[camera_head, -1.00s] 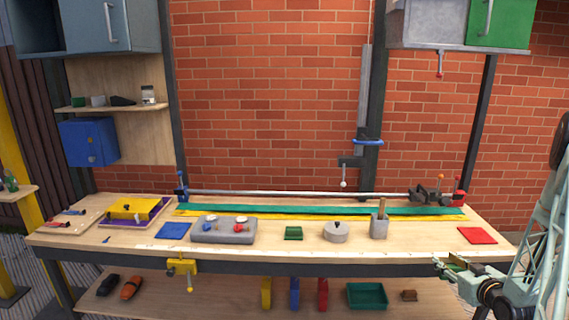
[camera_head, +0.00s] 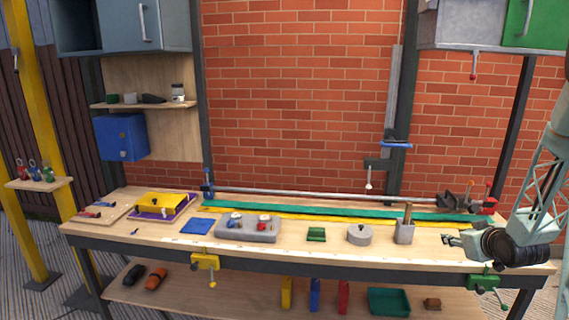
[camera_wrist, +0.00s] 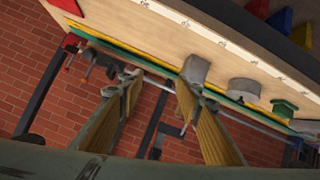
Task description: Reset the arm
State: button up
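My arm reaches in from the right edge of the head view. My gripper (camera_head: 452,239) is small there, pointing left near the front right part of the workbench (camera_head: 285,258). In the wrist view my gripper (camera_wrist: 158,80) shows two long fingers with yellow-brown inner pads. They stand apart with a clear gap and nothing held between them. The wrist view is tilted and looks past the fingers at the bench and brick wall. The grey holder (camera_head: 405,233) with a wooden piece stands left of my gripper and looks apart from it.
A grey round block (camera_head: 359,234), green block (camera_head: 316,234) and grey tray (camera_head: 247,230) stand on the bench. A long rail (camera_head: 330,194) runs along its back. A green clamp (camera_head: 483,282) hangs at the front edge below my arm. Cabinets (camera_head: 495,22) hang above.

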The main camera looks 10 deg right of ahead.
jog(key=s+a+r+g, duration=0.2)
jog(key=s+a+r, duration=0.1)
jog(key=a+r, duration=0.9)
jog(key=s+a+r+g, duration=0.2)
jog(key=s+a+r, duration=0.8)
jog(key=a, duration=0.4)
jog(key=s+a+r+g+y, duration=0.1)
jog(key=s+a, duration=0.6)
jog(key=s, duration=0.4)
jog(key=s+a+r+g+y, duration=0.1)
jog(key=s+a, duration=0.7)
jog(key=s, duration=0.4)
jog(key=s+a+r+g+y, duration=0.1)
jog(key=s+a, duration=0.6)
jog(key=s, duration=0.5)
jog(key=shift+s+a+r+g, duration=0.15)
jog(key=shift+s+r+g, duration=0.1)
jog(key=shift+r+g, duration=0.1)
jog(key=shift+f, duration=0.1)
notch_tip(320, 180, down, 6)
jog(key=b, duration=0.6)
